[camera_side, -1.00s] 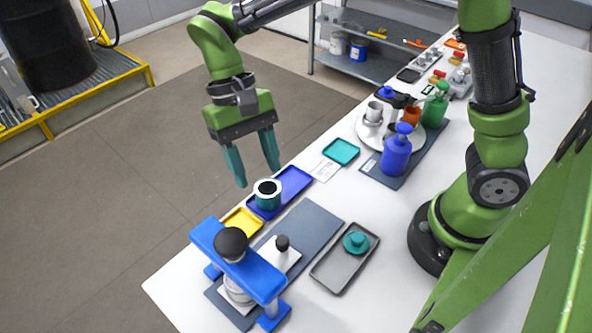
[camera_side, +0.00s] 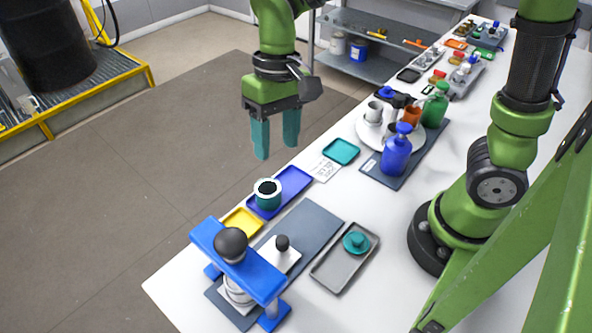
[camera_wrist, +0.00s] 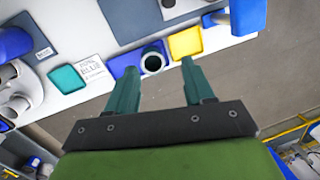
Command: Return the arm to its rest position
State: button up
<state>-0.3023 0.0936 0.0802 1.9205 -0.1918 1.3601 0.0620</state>
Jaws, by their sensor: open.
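My gripper (camera_side: 276,140) is open and empty, with two teal fingers hanging down in the air beyond the table's left edge. It also shows in the wrist view (camera_wrist: 157,80), with a gap between its fingertips. In the side view it is up and to the right of the teal cup with a white rim and dark inside (camera_side: 267,194). That cup stands in the blue tray (camera_side: 294,182) and also shows in the wrist view (camera_wrist: 153,60), beyond the fingers. Nothing touches the fingers.
A yellow tray (camera_side: 242,222), a blue press-like fixture (camera_side: 238,262) and a grey tray (camera_side: 344,270) with a teal lid (camera_side: 356,242) are at the near end. A teal tray (camera_side: 341,151), blue bottle (camera_side: 397,150) and green bottle (camera_side: 435,106) stand farther back. Open floor lies left.

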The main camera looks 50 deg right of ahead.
jog(key=s+d+r+m+t, duration=0.1)
jog(key=s+d+r+t, duration=0.1)
jog(key=d, duration=0.4)
jog(key=s+d+r+m+t, duration=0.1)
jog(key=s+d+r+t, duration=0.2)
jog(key=s+d+t, duration=0.2)
jog(key=shift+d+r+t, duration=0.35)
jog(key=shift+d+t, duration=0.25)
jog(key=shift+d, duration=0.35)
jog(key=shift+c, duration=0.3)
